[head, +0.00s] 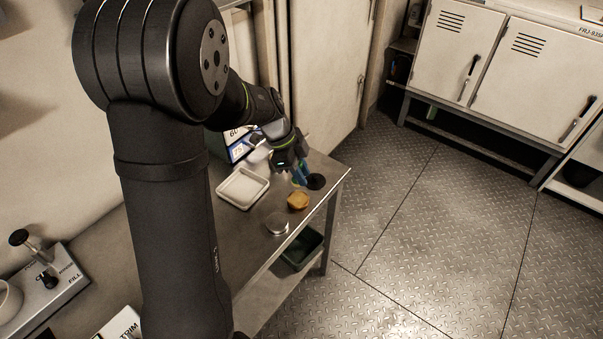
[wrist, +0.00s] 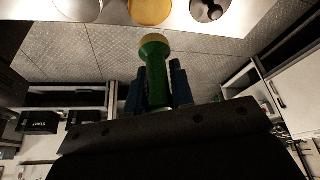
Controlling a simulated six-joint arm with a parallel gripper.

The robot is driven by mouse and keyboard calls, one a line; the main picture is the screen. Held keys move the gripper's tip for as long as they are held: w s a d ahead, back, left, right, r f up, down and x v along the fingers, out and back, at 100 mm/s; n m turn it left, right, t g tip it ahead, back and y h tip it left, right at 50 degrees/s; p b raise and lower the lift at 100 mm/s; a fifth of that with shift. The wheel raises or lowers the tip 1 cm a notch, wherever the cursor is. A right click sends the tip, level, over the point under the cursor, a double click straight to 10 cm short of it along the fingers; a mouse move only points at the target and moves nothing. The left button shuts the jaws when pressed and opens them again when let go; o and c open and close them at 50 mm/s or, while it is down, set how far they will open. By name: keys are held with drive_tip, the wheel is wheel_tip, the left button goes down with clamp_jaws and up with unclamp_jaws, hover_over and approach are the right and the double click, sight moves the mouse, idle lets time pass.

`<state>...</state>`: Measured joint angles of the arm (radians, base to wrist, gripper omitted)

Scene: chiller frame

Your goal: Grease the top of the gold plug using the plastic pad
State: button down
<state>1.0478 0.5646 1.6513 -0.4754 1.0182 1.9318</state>
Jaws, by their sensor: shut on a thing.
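The gold plug (head: 298,200) sits on the metal table near its front edge; it also shows at the top of the wrist view (wrist: 150,11), cut off by the frame. My gripper (head: 299,176) is just behind it in the head view, above the table and apart from the plug. In the wrist view my gripper (wrist: 157,78) is shut on a green-handled piece with a tan head, which I take as the plastic pad (wrist: 154,48). The pad's head sticks out past the blue fingers. In the head view the pad is mostly hidden by the gripper.
A round metal tin (head: 277,224) and a black disc (head: 316,182) lie on either side of the plug. A white tray (head: 222,197) is behind to the left. A green bin (head: 302,250) is below the tabletop. Open floor lies right of the table (head: 338,172).

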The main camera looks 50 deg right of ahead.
drive_tip(key=shift+f, duration=0.1)
drive_tip(key=shift+f, duration=3)
drive_tip(key=shift+f, duration=0.45)
drive_tip(key=shift+s, duration=0.25)
drive_tip(key=shift+w, duration=0.5)
drive_tip(key=shift+s, duration=0.2)
idle(1.3)
drive_tip(key=shift+s, duration=0.3)
drive_tip(key=shift+w, duration=0.3)
drive_tip(key=shift+w, duration=0.2)
